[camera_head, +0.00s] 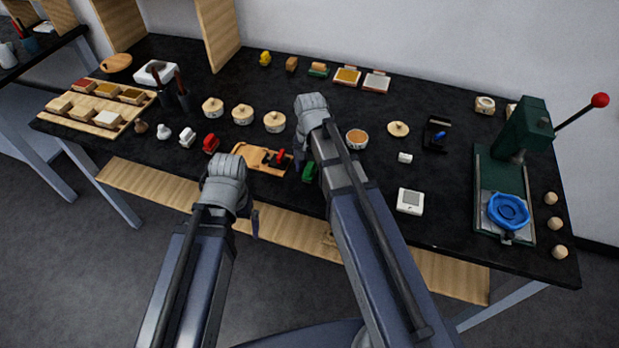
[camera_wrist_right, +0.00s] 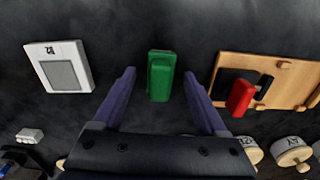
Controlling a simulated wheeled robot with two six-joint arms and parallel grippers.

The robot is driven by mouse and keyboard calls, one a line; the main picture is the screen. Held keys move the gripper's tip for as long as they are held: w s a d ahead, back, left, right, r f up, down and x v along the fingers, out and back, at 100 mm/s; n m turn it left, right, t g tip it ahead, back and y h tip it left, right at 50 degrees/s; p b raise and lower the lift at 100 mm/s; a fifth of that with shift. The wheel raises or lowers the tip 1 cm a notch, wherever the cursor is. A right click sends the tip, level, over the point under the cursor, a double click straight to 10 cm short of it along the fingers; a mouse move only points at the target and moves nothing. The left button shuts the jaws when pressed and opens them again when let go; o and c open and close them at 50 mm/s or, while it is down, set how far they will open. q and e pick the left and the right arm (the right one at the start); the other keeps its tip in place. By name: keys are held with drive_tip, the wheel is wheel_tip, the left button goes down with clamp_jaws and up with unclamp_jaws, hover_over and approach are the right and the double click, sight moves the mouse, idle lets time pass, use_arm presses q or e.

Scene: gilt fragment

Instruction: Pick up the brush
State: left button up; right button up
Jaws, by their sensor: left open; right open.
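I cannot tell for sure which item is the brush. A small green block-shaped piece (camera_wrist_right: 160,76) lies on the black table between the spread fingers of my right gripper (camera_wrist_right: 159,84), which is open and not closed on it. A wooden block with a green part (camera_head: 318,70) lies at the back of the table. My left gripper (camera_head: 253,223) is open and empty near the table's front edge, mostly hidden by its own wrist.
A wooden tray (camera_head: 248,158) with a red-handled item lies left of the green piece, and a white device (camera_head: 410,201) to the right. Round lidded pots (camera_head: 243,113) stand behind. A green press (camera_head: 490,170) with a blue ring stands at right.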

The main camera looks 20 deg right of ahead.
drive_tip(key=shift+c, duration=0.2)
clamp_jaws()
idle(0.5)
